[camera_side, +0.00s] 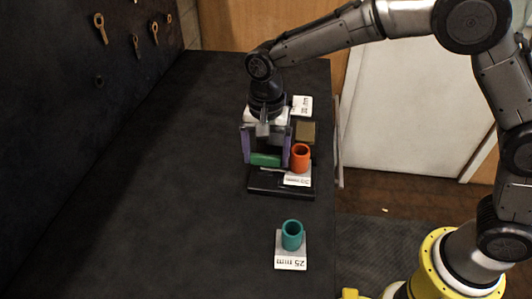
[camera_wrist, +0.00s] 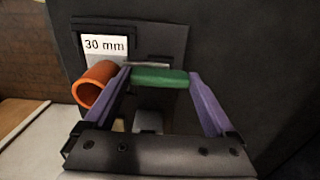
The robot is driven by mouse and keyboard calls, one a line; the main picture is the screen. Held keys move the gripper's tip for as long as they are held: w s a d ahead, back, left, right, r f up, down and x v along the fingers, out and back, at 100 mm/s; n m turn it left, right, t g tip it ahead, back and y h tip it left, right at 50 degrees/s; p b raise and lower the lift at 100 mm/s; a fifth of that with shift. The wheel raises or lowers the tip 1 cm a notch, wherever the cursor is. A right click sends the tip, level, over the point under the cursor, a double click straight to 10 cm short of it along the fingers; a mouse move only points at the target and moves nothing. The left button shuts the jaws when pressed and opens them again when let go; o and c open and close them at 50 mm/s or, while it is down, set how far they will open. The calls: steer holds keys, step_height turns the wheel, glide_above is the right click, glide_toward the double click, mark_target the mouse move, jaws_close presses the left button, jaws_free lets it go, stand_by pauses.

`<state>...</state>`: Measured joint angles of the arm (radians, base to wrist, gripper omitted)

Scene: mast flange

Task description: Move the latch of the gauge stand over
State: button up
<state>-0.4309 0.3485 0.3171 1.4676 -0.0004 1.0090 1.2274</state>
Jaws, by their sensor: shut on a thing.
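My gripper (camera_side: 265,161) points down at the gauge stand (camera_side: 282,185), a low dark base on the black table. Its two purple fingers are spread wide, with a green bar between their tips. The bar (camera_wrist: 160,78) looks like the stand's latch, and its ends meet both fingertips in the wrist view. The bar also shows low between the fingers in the side view. An orange tube (camera_side: 300,157) stands just right of the fingers; in the wrist view it (camera_wrist: 95,84) is close to the left finger. A white 30 mm label (camera_wrist: 104,45) lies beside it.
A teal tube (camera_side: 292,235) stands on a 25 mm card (camera_side: 290,263) nearer the camera. Another white label (camera_side: 302,104) and an olive block (camera_side: 306,132) are behind the orange tube. Keys (camera_side: 136,44) hang on the left wall. The table's left side is clear.

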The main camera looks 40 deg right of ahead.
steer(key=shift+r, duration=0.1)
steer(key=o, duration=1.1)
steer(key=shift+c, duration=0.2)
